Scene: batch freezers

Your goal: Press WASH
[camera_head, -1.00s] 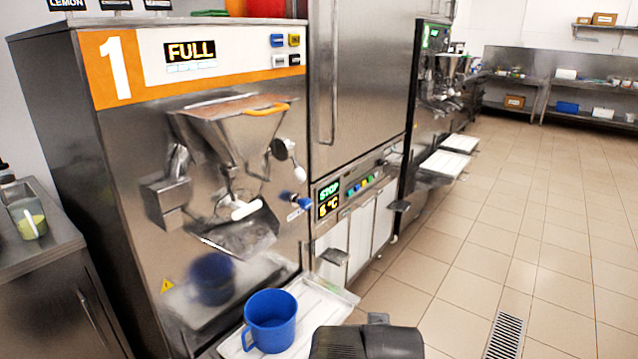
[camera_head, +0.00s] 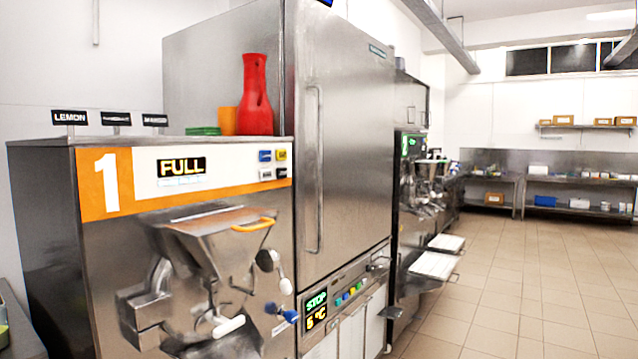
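Machine 1 (camera_head: 112,235) stands at the left with an orange and white front panel and a display (camera_head: 181,168) reading FULL. At the panel's right end is a small cluster of buttons: a blue button (camera_head: 265,156), a yellow button (camera_head: 282,155), a white button (camera_head: 267,174) and a dark button (camera_head: 281,173). Their lettering is too small to read, so I cannot tell which one is WASH. My gripper is not in view.
A tall steel cabinet (camera_head: 345,150) stands right beside machine 1, with a STOP display (camera_head: 316,301) and coloured buttons below its door. A steel hopper (camera_head: 205,235) juts out below the panel. A red bottle (camera_head: 256,95) stands on top. The tiled floor (camera_head: 520,280) is open at right.

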